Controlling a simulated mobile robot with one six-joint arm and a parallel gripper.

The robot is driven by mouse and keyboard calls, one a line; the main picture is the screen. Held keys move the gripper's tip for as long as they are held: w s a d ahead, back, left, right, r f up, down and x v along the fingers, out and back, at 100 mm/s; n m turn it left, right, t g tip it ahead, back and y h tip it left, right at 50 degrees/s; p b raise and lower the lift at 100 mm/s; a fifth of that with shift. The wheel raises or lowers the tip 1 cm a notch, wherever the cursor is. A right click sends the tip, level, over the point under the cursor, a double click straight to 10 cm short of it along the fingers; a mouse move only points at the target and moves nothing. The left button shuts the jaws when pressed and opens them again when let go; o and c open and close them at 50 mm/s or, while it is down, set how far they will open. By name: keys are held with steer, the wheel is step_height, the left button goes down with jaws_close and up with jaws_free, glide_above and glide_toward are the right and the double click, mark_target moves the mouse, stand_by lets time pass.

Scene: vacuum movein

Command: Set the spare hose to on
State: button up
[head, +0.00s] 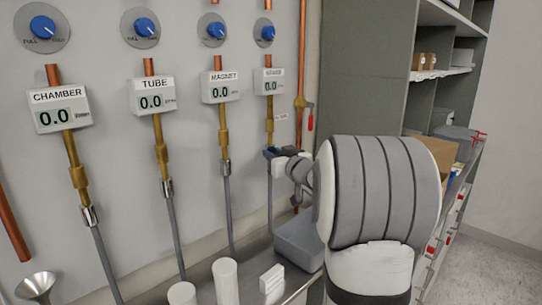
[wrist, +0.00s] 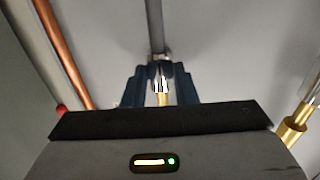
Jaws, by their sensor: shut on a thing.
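Four gauge lines run down the wall. The fourth and farthest display (head: 268,81) has a blurred label I cannot read for sure; it shows about 0.0. Above it is a blue knob (head: 264,32) on a grey dial. Below it a brass fitting (head: 269,122) leads down to a grey hose (head: 270,195). My gripper (head: 273,153) is at the joint between this fitting and hose. In the wrist view my gripper (wrist: 161,80) has its dark blue fingers shut around the hose's silver end (wrist: 157,62), with brass (wrist: 162,98) beyond it. The fingers partly hide the joint.
The CHAMBER (head: 60,108), TUBE (head: 152,97) and MAGNET (head: 220,87) displays hang to the left. A copper pipe with a red-handled valve (head: 309,122) is close on the right. A grey box (head: 298,242) and white cylinders (head: 226,283) stand below. Shelves (head: 440,70) are at right.

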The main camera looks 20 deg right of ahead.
jaws_close()
steer(key=shift+r+p, duration=1.7)
steer(key=shift+r, duration=0.4)
steer(key=o, duration=0.5)
jaws_free()
steer(key=shift+o, duration=0.7)
steer(key=shift+f, duration=0.1)
